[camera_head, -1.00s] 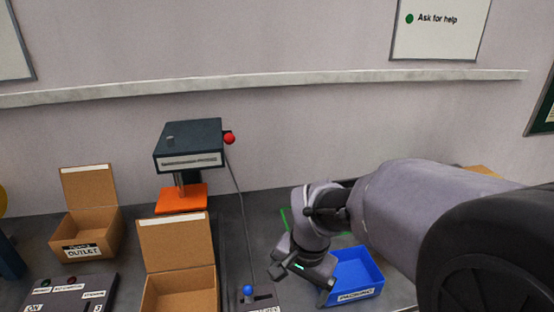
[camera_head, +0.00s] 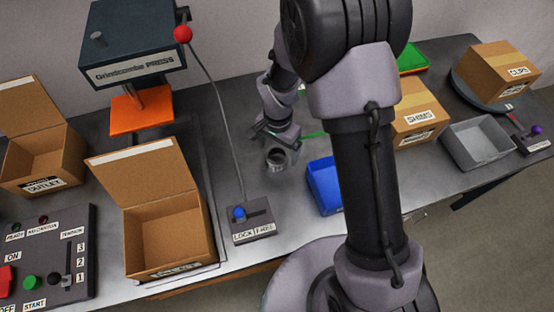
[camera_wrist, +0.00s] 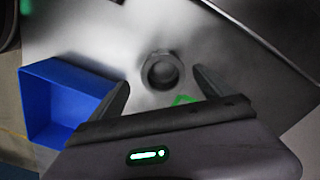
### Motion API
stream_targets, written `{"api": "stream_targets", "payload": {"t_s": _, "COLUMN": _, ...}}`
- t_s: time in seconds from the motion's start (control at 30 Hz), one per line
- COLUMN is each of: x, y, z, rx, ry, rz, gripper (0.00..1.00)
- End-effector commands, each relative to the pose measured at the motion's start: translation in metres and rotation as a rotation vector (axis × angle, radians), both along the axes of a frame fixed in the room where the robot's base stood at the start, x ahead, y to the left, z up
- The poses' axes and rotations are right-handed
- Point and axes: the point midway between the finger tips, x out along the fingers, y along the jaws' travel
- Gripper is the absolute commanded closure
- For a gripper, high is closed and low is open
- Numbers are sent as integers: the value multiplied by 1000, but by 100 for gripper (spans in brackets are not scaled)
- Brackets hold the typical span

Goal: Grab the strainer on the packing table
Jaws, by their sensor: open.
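A small grey round cup-like piece, which looks like the strainer (camera_head: 277,160), stands on the dark table left of the blue bin. In the wrist view the strainer (camera_wrist: 163,70) shows as a metal ring with a dark hollow, just beyond and between my fingertips. My gripper (camera_head: 276,140) is open above it, with its fingers pointing down. In the wrist view my gripper (camera_wrist: 161,82) has one finger on each side of the strainer's line, and nothing is held. I cannot tell the exact height gap.
The blue bin (camera_wrist: 60,105) is close to my left finger in the wrist view. The lock lever box (camera_head: 251,220) and its cable lie to the left. An open carton (camera_head: 165,235) and the press (camera_head: 130,50) stand further left. A SHIMS box (camera_head: 417,112) is right.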

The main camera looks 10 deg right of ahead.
Motion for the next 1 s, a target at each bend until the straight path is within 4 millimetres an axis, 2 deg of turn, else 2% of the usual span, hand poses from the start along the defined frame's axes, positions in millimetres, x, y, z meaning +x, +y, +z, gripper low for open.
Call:
{"api": "stream_targets", "payload": {"t_s": 0.3, "x": 3, "y": 2, "z": -53, "rx": 0, "ry": 1, "rz": 2, "gripper": 9}}
{"api": "stream_targets", "payload": {"t_s": 0.5, "x": 3, "y": 2, "z": -52, "rx": 0, "ry": 0, "rz": 1, "gripper": 9}}
{"api": "stream_targets", "payload": {"t_s": 0.9, "x": 3, "y": 2, "z": -51, "rx": 1, "ry": -1, "rz": 1, "gripper": 85}}
{"api": "stream_targets", "payload": {"t_s": 1.0, "x": 3, "y": 2, "z": -51, "rx": 1, "ry": -1, "rz": 1, "gripper": 85}}
